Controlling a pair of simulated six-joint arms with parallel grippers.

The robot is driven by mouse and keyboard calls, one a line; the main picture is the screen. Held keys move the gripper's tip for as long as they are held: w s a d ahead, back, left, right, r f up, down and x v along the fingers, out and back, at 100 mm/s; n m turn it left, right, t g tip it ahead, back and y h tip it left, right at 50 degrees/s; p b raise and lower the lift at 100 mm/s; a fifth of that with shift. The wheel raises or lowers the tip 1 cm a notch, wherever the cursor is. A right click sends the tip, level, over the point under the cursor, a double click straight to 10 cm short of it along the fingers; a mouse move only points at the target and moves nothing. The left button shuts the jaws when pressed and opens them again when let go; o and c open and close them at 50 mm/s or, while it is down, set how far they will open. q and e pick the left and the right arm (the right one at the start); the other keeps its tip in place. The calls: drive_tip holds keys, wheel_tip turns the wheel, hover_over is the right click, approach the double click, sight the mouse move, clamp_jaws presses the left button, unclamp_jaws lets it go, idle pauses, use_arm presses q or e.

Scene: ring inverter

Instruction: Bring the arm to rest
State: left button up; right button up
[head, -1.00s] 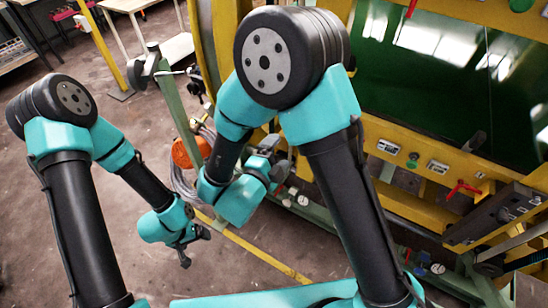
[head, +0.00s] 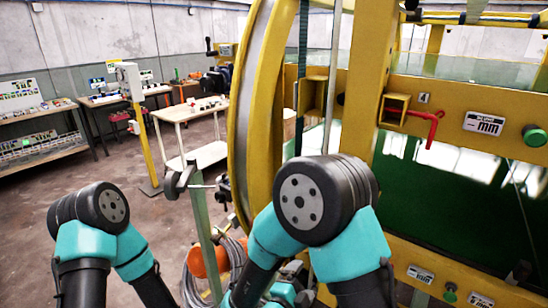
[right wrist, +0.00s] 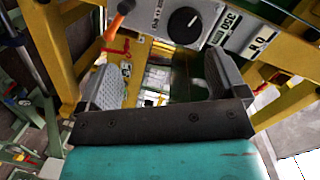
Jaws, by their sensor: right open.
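My right gripper (right wrist: 160,80) is open in the right wrist view, its two grey fingers wide apart with nothing held between them. Beyond the fingers are a panel with a black knob (right wrist: 184,24) and yellow frame parts; I cannot tell how far away. In the head view my right arm is folded at the centre, beside the yellow ring machine (head: 259,120), with its gripper (head: 298,275) partly hidden at the lower edge. My left arm shows at the lower left; its gripper is out of view.
A pale table (head: 187,112) and workbenches (head: 40,110) stand at the back left. A thin yellow post (head: 142,130) stands before them. A green post (head: 203,225) with hanging cables is close to my right arm. Open floor lies at left.

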drive_tip(key=w+d+f+n+g+y, duration=0.1)
drive_tip(key=d+f+n+g+y, duration=0.3)
drive_tip(key=f, duration=0.4)
drive_tip(key=w+d+f+n+g+y, duration=0.1)
drive_tip(key=d+f+n+y, duration=0.35)
drive_tip(key=f, duration=0.45)
drive_tip(key=s+d+f+n+g+y, duration=0.4)
drive_tip(key=s+d+f+n+g, duration=0.2)
drive_tip(key=s, duration=0.6)
wheel_tip(320, 180, down, 3)
drive_tip(key=n+g, duration=0.2)
drive_tip(key=n, duration=0.1)
drive_tip(key=shift+s+f, duration=0.2)
drive_tip(key=shift+s, duration=0.15)
drive_tip(key=shift+d, duration=0.1)
idle(0.9)
